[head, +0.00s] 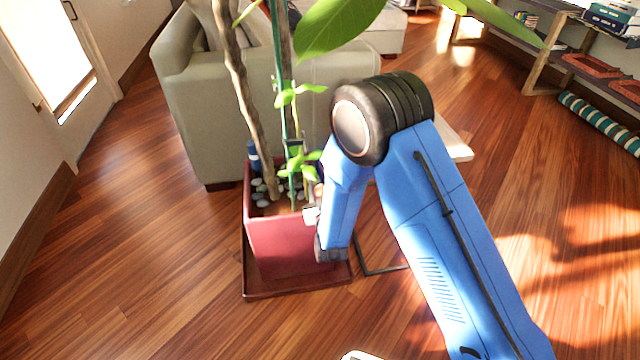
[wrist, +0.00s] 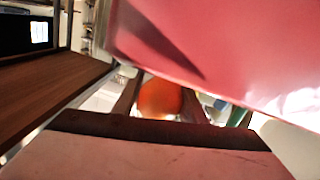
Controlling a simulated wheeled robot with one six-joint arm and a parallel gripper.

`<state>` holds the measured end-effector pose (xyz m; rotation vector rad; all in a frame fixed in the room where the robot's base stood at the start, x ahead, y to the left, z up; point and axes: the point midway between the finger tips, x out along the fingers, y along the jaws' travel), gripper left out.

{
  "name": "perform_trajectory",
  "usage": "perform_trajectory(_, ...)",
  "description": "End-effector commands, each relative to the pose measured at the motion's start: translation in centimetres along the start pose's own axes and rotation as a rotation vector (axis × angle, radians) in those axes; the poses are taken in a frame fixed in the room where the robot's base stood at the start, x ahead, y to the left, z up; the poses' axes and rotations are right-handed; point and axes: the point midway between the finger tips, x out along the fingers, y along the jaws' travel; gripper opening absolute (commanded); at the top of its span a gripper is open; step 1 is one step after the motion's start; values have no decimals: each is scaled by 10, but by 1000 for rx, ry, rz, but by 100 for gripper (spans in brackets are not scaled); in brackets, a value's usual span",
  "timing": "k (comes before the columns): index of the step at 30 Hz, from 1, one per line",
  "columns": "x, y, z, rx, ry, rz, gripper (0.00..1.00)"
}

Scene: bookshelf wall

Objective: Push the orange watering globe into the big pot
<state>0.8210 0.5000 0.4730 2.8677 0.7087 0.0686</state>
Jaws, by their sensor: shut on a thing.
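The orange watering globe (wrist: 160,97) shows in the wrist view between the two dark fingers of my gripper (wrist: 160,108), which is shut on it. Only part of the globe is visible; I cannot make it out in the head view. The big pot (head: 285,242) is dark red and square, with a plant, soil and pebbles inside. Its red side (wrist: 225,45) fills the upper right of the wrist view, close to my gripper. In the head view my gripper is mostly hidden by my blue arm at the pot's right edge. I cannot tell whether the globe touches the soil.
The pot stands on a dark red saucer (head: 260,292) on the wooden floor. Stems, a green stake (head: 279,90) and large leaves (head: 338,30) rise above it. A blue object (head: 253,157) stands at the pot's back left. A grey-green sofa (head: 200,110) is behind. The left floor is clear.

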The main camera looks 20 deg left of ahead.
Motion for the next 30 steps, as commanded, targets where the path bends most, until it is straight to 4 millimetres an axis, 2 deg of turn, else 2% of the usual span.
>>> perform_trajectory(22,0,-3,13,-1,0,-1,15)
perform_trajectory(23,0,-3,13,-1,0,-1,43)
perform_trajectory(25,0,-3,13,-1,0,-1,59)
perform_trajectory(30,0,-4,13,-1,0,-3,60)
